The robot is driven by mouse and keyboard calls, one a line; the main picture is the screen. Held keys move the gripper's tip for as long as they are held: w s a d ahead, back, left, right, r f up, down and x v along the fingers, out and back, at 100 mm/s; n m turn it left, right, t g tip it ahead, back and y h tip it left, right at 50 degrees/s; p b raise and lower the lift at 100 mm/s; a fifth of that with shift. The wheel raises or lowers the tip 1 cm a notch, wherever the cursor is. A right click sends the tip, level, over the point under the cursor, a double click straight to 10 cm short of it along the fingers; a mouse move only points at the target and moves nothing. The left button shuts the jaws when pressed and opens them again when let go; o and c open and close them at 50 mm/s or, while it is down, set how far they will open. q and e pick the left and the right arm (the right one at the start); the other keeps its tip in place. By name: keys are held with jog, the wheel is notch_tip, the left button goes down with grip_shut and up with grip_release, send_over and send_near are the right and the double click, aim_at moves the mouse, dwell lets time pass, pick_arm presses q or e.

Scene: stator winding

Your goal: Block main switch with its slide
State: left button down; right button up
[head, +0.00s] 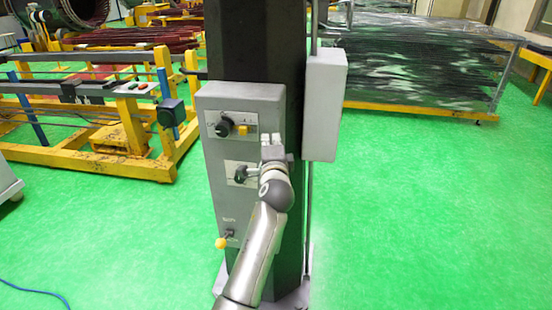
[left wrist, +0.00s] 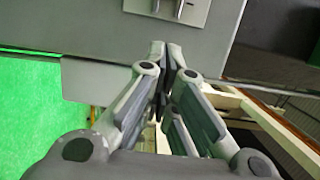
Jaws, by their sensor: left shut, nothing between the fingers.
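A grey control box (head: 215,165) is mounted on a dark column. Its top plate carries a black rotary knob (head: 224,126), which looks like the main switch, and a small yellow block (head: 242,129) just right of it, which looks like the slide. My left gripper (head: 272,142) is shut and empty at the box's right edge, right of and slightly below the yellow block and apart from it. In the left wrist view, the shut fingertips (left wrist: 166,52) are near a grey surface (left wrist: 90,35) with part of a plate and two metal pins (left wrist: 167,7). My right gripper is out of view.
Below are a smaller dark switch (head: 240,174), partly beside my wrist, and a yellow-ended lever (head: 222,243). A second grey box (head: 326,105) juts out right of the column, close to my gripper. Yellow frames (head: 120,120) stand behind left; green floor is clear at right.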

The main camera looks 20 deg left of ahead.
pick_arm(q)
jog(key=b+v, duration=0.2)
jog(key=v, duration=0.5)
jog(key=shift+a, duration=0.2)
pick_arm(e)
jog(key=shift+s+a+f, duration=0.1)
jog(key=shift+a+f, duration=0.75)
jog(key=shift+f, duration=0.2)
pick_arm(q)
jog(key=shift+s+f, duration=0.1)
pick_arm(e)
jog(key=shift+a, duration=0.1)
